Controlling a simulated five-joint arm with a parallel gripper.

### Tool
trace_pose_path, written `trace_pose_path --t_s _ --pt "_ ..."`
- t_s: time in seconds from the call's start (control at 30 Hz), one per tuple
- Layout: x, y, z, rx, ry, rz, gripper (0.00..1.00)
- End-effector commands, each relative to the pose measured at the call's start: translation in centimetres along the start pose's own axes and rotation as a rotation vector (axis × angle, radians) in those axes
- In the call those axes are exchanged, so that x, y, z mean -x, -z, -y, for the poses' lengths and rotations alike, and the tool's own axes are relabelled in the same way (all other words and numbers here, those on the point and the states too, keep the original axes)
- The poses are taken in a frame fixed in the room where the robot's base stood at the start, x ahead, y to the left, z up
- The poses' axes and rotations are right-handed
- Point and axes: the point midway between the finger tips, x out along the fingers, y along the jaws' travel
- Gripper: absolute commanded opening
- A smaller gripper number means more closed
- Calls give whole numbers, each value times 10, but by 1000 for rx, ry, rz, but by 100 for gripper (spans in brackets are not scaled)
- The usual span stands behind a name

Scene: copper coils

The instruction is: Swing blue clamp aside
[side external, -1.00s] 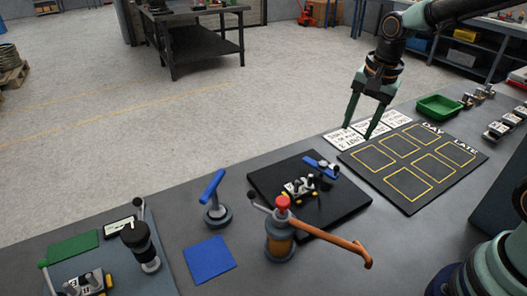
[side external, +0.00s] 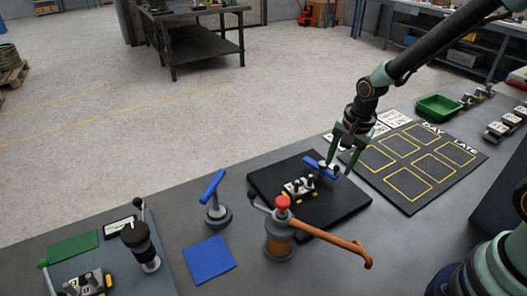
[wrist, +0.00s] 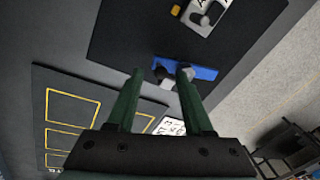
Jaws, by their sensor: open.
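The blue clamp (side external: 319,167) is a small blue bar at the back right part of the black plate (side external: 345,205). In the wrist view the clamp's blue bar (wrist: 200,71) lies across the area just beyond my fingertips, with a grey pivot part near its left end. My gripper (side external: 340,166) is open and points down at the clamp's right end. In the wrist view its two green fingers (wrist: 172,78) are apart, with their tips at the near edge of the bar. I cannot tell whether they touch it. A coil part (side external: 299,188) with black posts sits on the plate beside the clamp.
An orange-handled lever with a red knob (side external: 283,203) stands in front of the plate. A blue-topped post (side external: 213,190) stands to its left. The yellow-outlined mat (side external: 465,165), white cards (side external: 397,118) and green bin (side external: 437,107) lie to the right. Open bench lies around the blue square (side external: 209,259).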

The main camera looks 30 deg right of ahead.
Motion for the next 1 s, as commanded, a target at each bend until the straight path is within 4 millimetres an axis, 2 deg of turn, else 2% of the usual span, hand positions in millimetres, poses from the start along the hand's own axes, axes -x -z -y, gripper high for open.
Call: trace_pose_path --t_s 0.2,0.27,0.33,0.37,0.57,0.83,1.0 --pt "0 0 0 0 0 0 52" --pt "0 0 0 0 0 0 32" --pt "0 0 0 0 0 0 6" --pt "0 0 0 0 0 0 0" --pt "0 -1 0 -14 -1 1 0" --pt "0 -9 1 -190 9 1 0" --pt "0 -12 2 -243 12 2 0"
